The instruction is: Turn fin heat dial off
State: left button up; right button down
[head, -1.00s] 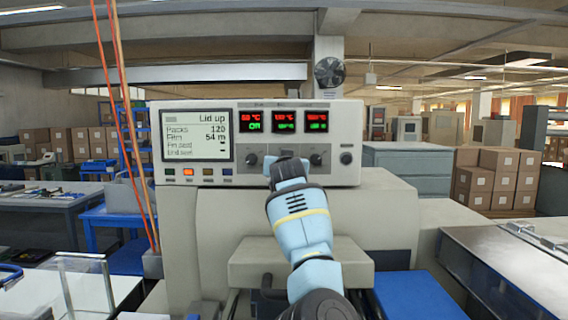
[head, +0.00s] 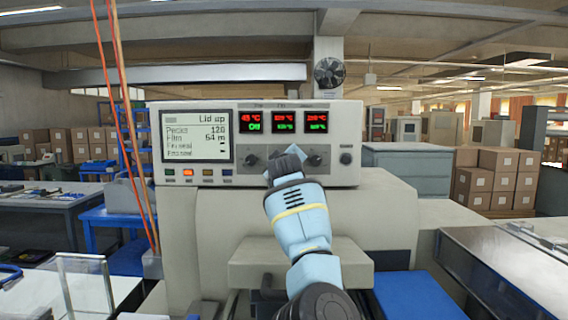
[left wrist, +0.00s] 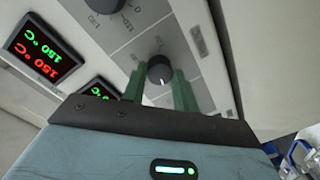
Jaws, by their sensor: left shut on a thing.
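The control panel (head: 210,187) of the wrapping machine shows three small displays with a row of dials below. My left gripper (head: 284,158) reaches the middle of that row and covers the dial there. In the left wrist view, a round dark dial (left wrist: 160,70) with a white pointer mark sits between the two green fingers of my left gripper (left wrist: 161,88), which is shut on it. The left dial (head: 251,160) and right dial (head: 315,159) are free. The dial labels are too small to read in the head view. My right gripper is not in view.
The left display (head: 255,122) reads Off in green. A screen (head: 197,137) reads "Lid up". A separate knob (head: 346,158) sits at the panel's right end. Orange cables (head: 132,150) hang left of the machine. A blue surface (head: 420,296) lies below right.

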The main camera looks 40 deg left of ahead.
pick_arm(q)
jog(key=shift+n+t+h, duration=0.3)
jog(key=shift+n, duration=4.3)
jog(key=o, duration=1)
jog(key=shift+r, duration=0.1)
jog(key=v, duration=0.8)
